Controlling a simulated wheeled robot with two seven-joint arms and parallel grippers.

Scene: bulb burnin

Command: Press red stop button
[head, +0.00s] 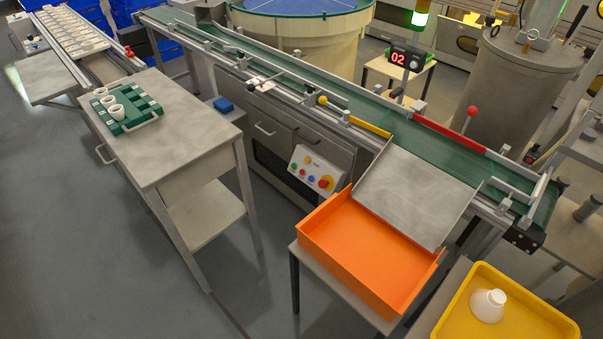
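A light grey control panel (316,172) is on the front of the conveyor, left of the orange bin. It carries several small coloured buttons. A small red button (311,178) sits in its lower row, beside a larger red knob on a yellow surround (326,183) at the right. Any lettering is too small to read. Neither of my grippers is in view, and nothing covers the panel.
An orange bin (308,227) stands right of the panel, under a metal chute (415,195). A steel cart (180,150) with a green rack (143,121) stands at left. A yellow tray (448,322) holds a white piece (488,305). Open floor (90,250) lies front left.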

